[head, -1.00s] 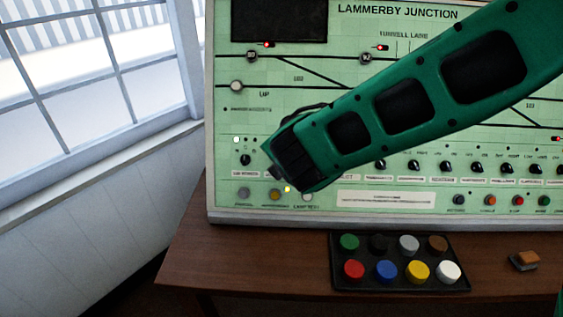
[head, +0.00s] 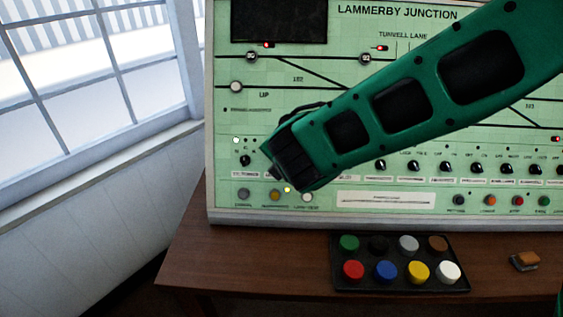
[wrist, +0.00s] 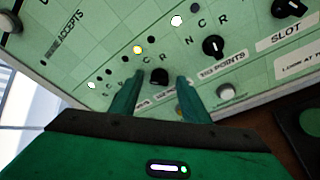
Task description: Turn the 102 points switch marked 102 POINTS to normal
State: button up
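The green signal panel (head: 300,120) fills the head view. My gripper (wrist: 159,92) is at its lower left. In the wrist view its two green fingers stand apart, one on each side of a black rotary knob (wrist: 159,75), with small gaps visible. The fingers partly cover the label below this knob, so I cannot read it there; its pointer direction is unclear. A black knob (head: 245,160) at the panel's lower left shows in the head view above a small blurred label. A neighbouring knob (wrist: 213,45) has a POINTS label and N, C, R letters above.
Lit lamps (wrist: 138,49) sit above the knobs. A grey button (wrist: 225,92) is close to my right finger. A black tray (head: 400,285) of coloured caps and a small brown-topped block (head: 525,260) lie on the wooden desk (head: 250,260). A window (head: 90,80) is at left.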

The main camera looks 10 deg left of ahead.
jog(key=shift+r, duration=0.1)
jog(key=v, duration=1)
jog(key=shift+s+d, duration=0.15)
jog(key=shift+s, duration=0.1)
jog(key=shift+r, duration=0.1)
